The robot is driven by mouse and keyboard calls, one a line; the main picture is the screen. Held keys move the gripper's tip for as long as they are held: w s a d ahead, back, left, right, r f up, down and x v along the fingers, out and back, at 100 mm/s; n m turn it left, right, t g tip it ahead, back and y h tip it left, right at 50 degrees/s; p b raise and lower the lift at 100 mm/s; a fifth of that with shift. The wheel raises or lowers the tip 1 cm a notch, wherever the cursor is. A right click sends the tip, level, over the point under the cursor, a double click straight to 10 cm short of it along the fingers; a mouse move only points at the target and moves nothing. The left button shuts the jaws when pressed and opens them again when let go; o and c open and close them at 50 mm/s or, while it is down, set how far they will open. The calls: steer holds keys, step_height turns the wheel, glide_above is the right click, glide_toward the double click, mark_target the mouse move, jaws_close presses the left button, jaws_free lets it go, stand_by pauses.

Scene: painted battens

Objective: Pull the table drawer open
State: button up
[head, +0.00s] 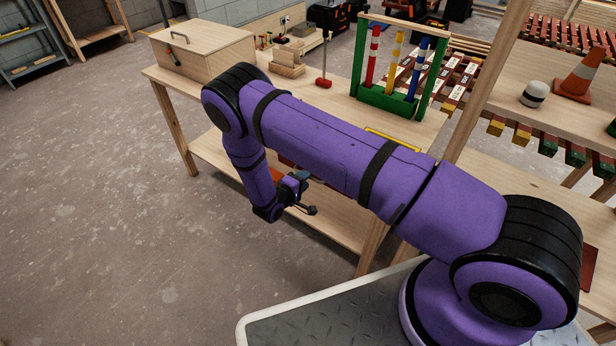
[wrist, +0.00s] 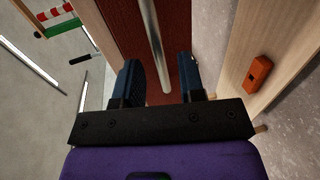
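The drawer front (wrist: 120,25) is dark red in the wrist view, with a straight silver bar handle (wrist: 153,35) across it. It looks shut, though most of it is hidden behind my arm in the head view. My gripper (wrist: 157,66) is open, its two blue-padded fingers on either side of the near end of the handle. I cannot tell whether either finger touches the bar. In the head view my gripper (head: 302,190) is low at the front side of the wooden table (head: 335,104), below its top.
An orange object (wrist: 258,72) lies on the table's lower shelf (head: 330,217). Table legs stand nearby. The floor at left is clear.

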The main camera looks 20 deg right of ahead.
steer(key=shift+x, duration=1.55)
jaws_close()
steer(key=shift+s, duration=0.1)
steer(key=f+v, duration=0.2)
steer(key=v, duration=0.8)
steer(key=f+v, duration=0.2)
steer(key=v, duration=0.8)
steer(key=shift+v, duration=0.85)
steer(key=shift+f, duration=0.25)
jaws_free()
